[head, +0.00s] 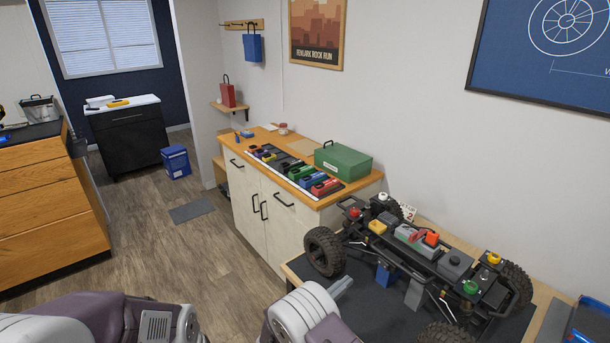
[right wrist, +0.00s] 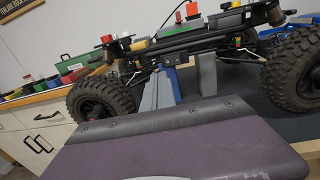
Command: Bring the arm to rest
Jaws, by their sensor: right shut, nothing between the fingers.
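My right gripper (head: 343,285) shows in the head view at the near left corner of the work table, just in front of the crawler. Its grey fingers are shut and empty; they also show in the right wrist view (right wrist: 158,92), beyond my purple wrist housing. The RC crawler (head: 425,250) has a black chassis, big knobby tyres and coloured caps on top. It sits raised on a blue and grey stand (head: 385,275). The gripper looks apart from it. My left arm shows at the lower left of the head view, but its gripper does not.
The crawler stands on a dark mat (head: 308,268) on the work table. Behind it, a cabinet carries a green toolbox (head: 343,161) and a row of coloured parts (head: 296,171). A blue tray (head: 592,316) lies at the right edge. The floor to the left is mostly clear.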

